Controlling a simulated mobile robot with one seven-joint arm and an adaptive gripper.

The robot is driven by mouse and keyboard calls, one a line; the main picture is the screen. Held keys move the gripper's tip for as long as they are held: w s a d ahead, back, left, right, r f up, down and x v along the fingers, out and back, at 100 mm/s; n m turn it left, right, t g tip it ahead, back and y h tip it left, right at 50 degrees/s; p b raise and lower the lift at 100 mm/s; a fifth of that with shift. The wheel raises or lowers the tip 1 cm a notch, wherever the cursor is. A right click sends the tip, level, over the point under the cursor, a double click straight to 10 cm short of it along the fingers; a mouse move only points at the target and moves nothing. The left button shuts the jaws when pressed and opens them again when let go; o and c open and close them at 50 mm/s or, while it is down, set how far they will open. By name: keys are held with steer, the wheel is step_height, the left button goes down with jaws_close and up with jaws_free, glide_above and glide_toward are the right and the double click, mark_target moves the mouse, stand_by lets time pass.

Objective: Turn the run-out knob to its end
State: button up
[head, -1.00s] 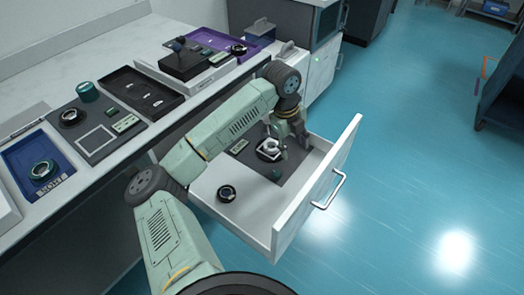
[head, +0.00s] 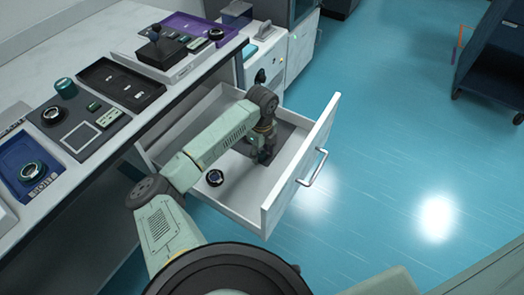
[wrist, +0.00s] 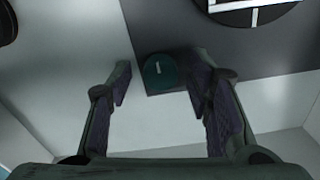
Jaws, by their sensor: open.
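A round dark green knob (wrist: 160,72) with a short white mark on top sits at the corner of a dark grey panel (wrist: 230,48) in the wrist view. My gripper (wrist: 158,82) is open, with one finger on each side of the knob and gaps visible between; I cannot tell how far above it the fingertips are. In the head view my gripper (head: 263,157) points down inside the open white drawer (head: 253,205), and the knob is hidden there behind the gripper and arm.
A dark ring-shaped part (head: 215,178) lies on the drawer floor, left of my gripper. The drawer front with its handle (head: 313,168) stands to the right. The table at left bears a black tray (head: 122,85), a blue tray (head: 30,172) and another green cylinder (head: 66,87).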

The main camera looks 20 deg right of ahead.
steer(key=shift+c, duration=0.3)
jaws_close()
stand_by(0.3)
